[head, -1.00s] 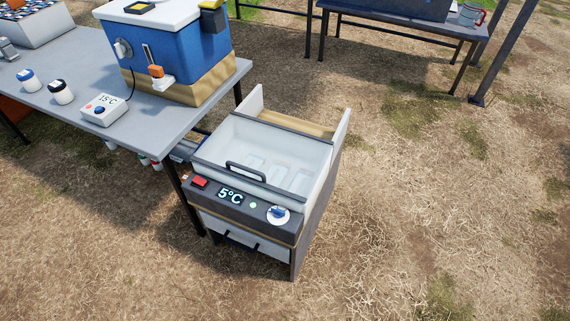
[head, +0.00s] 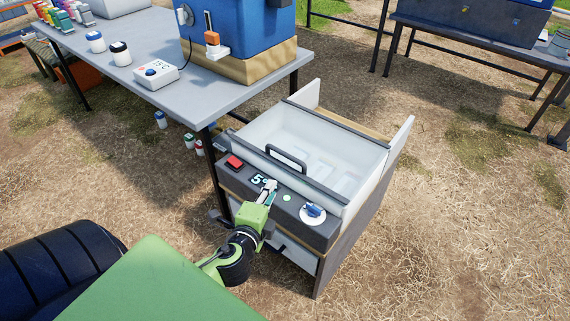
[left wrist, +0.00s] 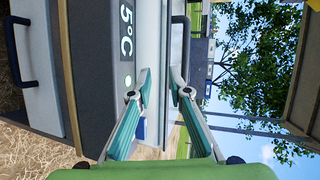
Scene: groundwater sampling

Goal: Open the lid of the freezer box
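The freezer box (head: 325,275) stands on the dry grass, with a dark front panel carrying a red switch, a 5°C display, a green light and a blue-and-white knob. Its pale, see-through lid (head: 335,160) lies flat and shut on top. The dark lid handle (head: 286,154) is at the lid's front edge. My left gripper (head: 268,186) is in front of the handle, over the display, and apart from the handle. In the left wrist view, its fingers (left wrist: 160,77) are spread and empty, with the handle (left wrist: 186,45) beyond them. My right gripper is in neither view.
A grey table (head: 130,75) stands left of the freezer box, bearing a blue cooler (head: 255,30), a small white controller (head: 155,74) and jars. Another table (head: 470,40) is at the back right. Open grass lies to the right.

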